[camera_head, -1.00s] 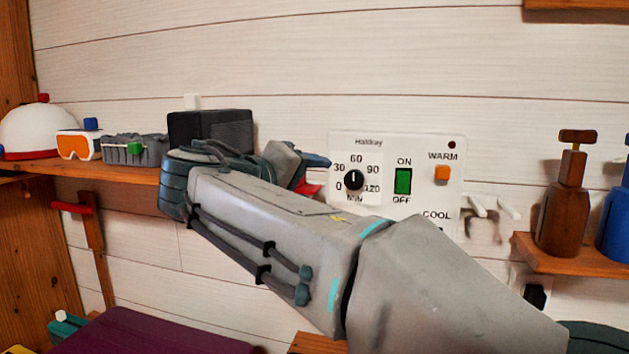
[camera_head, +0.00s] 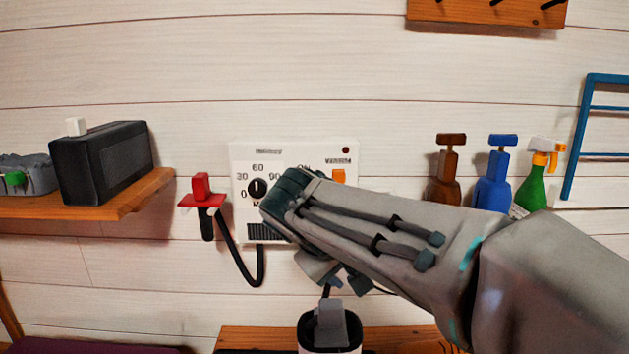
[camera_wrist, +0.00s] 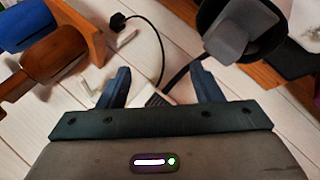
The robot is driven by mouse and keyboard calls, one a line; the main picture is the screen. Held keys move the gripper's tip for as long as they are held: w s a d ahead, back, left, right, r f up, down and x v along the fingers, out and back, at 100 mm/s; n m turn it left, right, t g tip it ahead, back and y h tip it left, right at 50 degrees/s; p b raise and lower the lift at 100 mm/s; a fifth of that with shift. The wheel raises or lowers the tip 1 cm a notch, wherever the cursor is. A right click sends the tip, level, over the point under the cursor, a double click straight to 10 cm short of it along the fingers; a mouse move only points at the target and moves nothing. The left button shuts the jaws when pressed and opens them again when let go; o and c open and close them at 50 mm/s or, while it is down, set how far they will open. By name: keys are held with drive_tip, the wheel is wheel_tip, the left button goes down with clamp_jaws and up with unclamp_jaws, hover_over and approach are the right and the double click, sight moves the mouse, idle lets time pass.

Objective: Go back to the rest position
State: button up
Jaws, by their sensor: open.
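My gripper (camera_head: 340,280) hangs below my wrist in the head view, partly hidden by my forearm, pointing downward in front of the wall. In the wrist view, the two dark blue fingers of my gripper (camera_wrist: 162,88) are spread apart with nothing held between them. The white control panel (camera_head: 240,165) with a dial is on the wall behind my arm. A red-handled thing (camera_head: 202,192) is on the wall just left of the panel, apart from my gripper.
A black box (camera_head: 98,165) stands on the left wooden shelf (camera_head: 145,192). Brown (camera_head: 445,175) and blue (camera_head: 492,185) bottles and a green spray bottle (camera_head: 533,185) stand at right, partly behind my arm. A dark-topped container (camera_head: 330,332) is below my gripper. Bare wall lies above my arm.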

drive_tip(key=s+d+f+m+g+y+p, duration=0.2)
drive_tip(key=s+d+f+m+p, duration=0.1)
drive_tip(key=s, duration=0.4)
drive_tip(key=s+d+f+m+g+y+p, duration=0.1)
drive_tip(key=s+d+f+m+y+p, duration=0.1)
drive_tip(key=s+d+p, duration=0.3)
drive_tip(key=s+d+m, duration=0.1)
drive_tip(key=s, duration=0.2)
drive_tip(key=shift+f+g+y, duration=0.4)
